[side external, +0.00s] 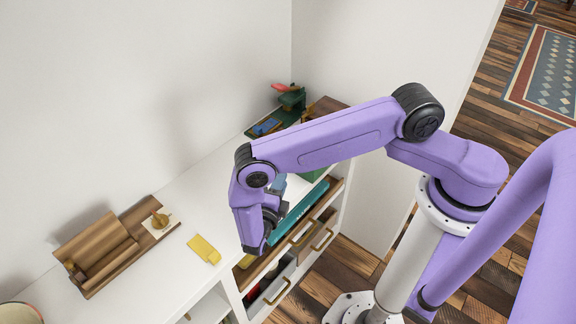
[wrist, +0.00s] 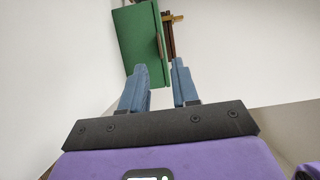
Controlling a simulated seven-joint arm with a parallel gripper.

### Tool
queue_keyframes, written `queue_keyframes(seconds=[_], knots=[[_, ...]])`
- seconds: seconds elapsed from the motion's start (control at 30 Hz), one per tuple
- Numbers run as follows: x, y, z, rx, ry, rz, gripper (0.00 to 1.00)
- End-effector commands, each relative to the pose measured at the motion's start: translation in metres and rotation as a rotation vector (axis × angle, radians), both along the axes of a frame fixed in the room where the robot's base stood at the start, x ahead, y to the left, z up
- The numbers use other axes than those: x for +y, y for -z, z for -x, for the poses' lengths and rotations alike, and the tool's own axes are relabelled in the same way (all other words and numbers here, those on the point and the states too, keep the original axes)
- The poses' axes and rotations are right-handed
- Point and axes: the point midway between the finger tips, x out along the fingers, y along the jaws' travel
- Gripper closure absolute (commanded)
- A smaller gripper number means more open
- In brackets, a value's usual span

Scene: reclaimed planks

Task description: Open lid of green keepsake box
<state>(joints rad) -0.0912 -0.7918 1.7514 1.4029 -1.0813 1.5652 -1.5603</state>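The green keepsake box shows in the wrist view (wrist: 138,42) as a flat green face ahead of my fingers, with a small brown piece at its right edge. I cannot tell from this whether its lid is raised. In the side view, my arm hides most of that area, and a patch of green (side external: 312,174) shows just below the arm. My gripper (wrist: 158,68) has its two blue fingers apart, with nothing seen between them. The fingers point at the green box and overlap its near edge in the picture; contact cannot be told. In the side view the fingers are partly hidden.
On the white cabinet top (side external: 190,212) lie an open wooden box (side external: 105,250) and a yellow piece (side external: 204,249). A dark green stand (side external: 291,101) and a brown box (side external: 325,106) are at the back. A long teal thing (side external: 298,213) lies along the front, above drawers with handles.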

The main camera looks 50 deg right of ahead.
Motion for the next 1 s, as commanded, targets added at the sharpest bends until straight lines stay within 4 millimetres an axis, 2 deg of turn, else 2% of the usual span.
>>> queue_keyframes(seconds=[0.03, 0.2, 0.4, 0.57, 0.83, 0.87, 0.93, 1.0], knots=[[-0.010, 0.000, -0.004, 0.001, 0.004, 0.000, 0.70], [-0.038, 0.000, -0.015, 0.000, 0.004, 0.000, 0.70], [-0.060, 0.000, -0.025, 0.000, 0.002, 0.000, 0.70], [-0.068, 0.000, -0.028, 0.000, 0.001, 0.000, 0.70], [-0.069, 0.000, -0.028, 0.000, -0.001, 0.000, 0.70], [-0.069, 0.000, -0.028, 0.000, 0.000, 0.000, 0.73], [-0.069, 0.000, -0.028, 0.000, 0.000, 0.000, 0.96], [-0.069, 0.000, -0.028, 0.000, 0.000, 0.000, 1.00]])
